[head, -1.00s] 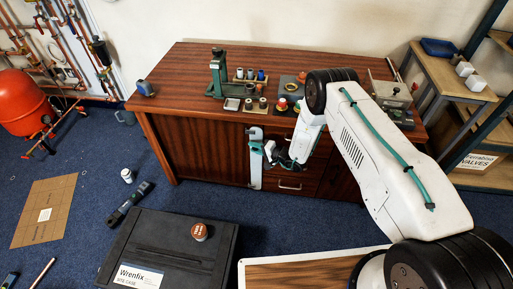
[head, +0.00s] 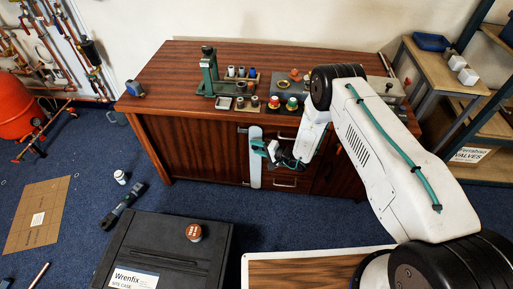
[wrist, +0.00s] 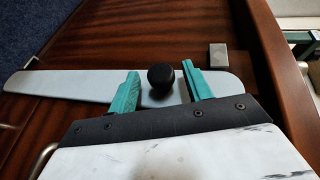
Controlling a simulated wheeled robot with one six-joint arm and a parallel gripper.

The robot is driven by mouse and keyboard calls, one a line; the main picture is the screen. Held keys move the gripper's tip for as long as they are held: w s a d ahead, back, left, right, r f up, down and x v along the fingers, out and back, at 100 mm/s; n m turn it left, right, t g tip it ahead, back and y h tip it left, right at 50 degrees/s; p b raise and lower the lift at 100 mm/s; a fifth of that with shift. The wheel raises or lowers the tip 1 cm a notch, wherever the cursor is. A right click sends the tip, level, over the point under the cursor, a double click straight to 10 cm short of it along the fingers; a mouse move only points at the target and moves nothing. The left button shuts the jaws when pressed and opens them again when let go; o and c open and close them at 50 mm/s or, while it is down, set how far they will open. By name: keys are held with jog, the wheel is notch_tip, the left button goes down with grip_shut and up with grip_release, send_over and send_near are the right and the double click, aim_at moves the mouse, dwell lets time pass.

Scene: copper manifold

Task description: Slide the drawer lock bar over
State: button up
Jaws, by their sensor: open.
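The pale lock bar (head: 255,165) stands upright on the cabinet front, beside the drawers. In the wrist view the bar (wrist: 70,86) runs across the picture, with a round black knob (wrist: 161,76) near its right end. My gripper (wrist: 161,88) is open, with one green finger on each side of the knob. Gaps show between the knob and both fingers. In the head view my gripper (head: 270,150) is at the bar's upper part, and the knob cannot be made out there.
A small metal block (wrist: 217,55) sits by the bar's right end. A drawer handle (head: 285,184) is right of the bar. The bench top (head: 170,75) holds a green stand (head: 209,75) and several fittings. A black case (head: 165,255) lies on the floor in front.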

jog(key=v, duration=0.7)
jog(key=shift+f, duration=0.1)
